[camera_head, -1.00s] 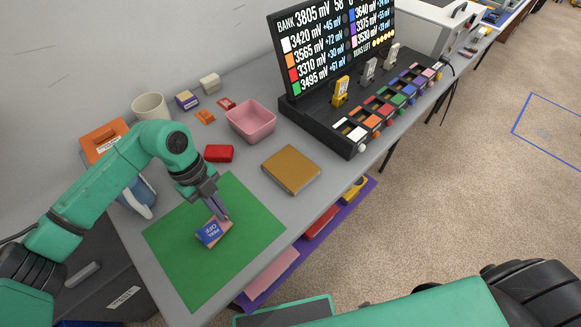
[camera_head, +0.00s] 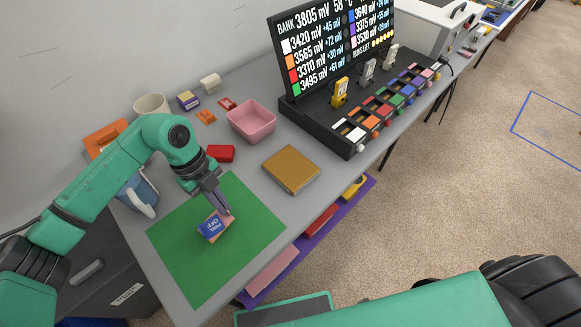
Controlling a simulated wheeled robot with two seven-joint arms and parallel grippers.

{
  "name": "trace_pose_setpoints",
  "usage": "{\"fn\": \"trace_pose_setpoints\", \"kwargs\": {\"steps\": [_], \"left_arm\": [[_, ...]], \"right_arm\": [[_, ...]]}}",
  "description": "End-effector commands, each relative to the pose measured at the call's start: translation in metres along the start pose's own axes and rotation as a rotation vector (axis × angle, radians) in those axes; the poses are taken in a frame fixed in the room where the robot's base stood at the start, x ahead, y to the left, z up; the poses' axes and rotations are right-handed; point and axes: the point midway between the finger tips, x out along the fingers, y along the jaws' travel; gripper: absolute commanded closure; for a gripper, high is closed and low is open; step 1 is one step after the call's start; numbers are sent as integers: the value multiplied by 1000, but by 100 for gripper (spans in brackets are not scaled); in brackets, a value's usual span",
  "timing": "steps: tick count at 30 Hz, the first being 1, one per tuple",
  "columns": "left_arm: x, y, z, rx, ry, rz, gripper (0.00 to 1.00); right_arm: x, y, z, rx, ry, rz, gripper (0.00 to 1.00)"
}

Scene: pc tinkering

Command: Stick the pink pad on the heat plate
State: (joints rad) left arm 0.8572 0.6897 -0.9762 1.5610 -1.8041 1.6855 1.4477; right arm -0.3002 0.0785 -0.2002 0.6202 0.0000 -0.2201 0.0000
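The pink pad (camera_head: 228,222) lies on the green mat, with a blue "PEEL OFF" film (camera_head: 211,229) covering much of its top. My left gripper (camera_head: 226,211) points down at the pad's upper right edge. Its fingers are close together, and I cannot tell whether they pinch the pad or film. A flat gold-brown plate (camera_head: 291,169), which looks like the heat plate, lies on the grey table right of the mat with nothing on it. My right gripper is out of view; only my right arm shows at the bottom right.
The green mat (camera_head: 185,265) has free room around the pad. A red block (camera_head: 220,153) and a pink bin (camera_head: 250,122) stand behind. A black bank with a display (camera_head: 335,45) stands at the back right. A purple shelf (camera_head: 300,255) sits below the table edge.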

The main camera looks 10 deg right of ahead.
Motion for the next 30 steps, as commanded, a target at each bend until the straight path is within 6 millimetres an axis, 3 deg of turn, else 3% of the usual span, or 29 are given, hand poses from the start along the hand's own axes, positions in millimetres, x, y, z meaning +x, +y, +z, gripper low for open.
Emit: {"fn": "trace_pose_setpoints", "kwargs": {"steps": [14,30], "left_arm": [[-4,-1,-2,0,0,0,100],[-52,-1,-16,0,-1,0,100]], "right_arm": [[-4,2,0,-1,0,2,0],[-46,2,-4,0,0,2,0]]}}
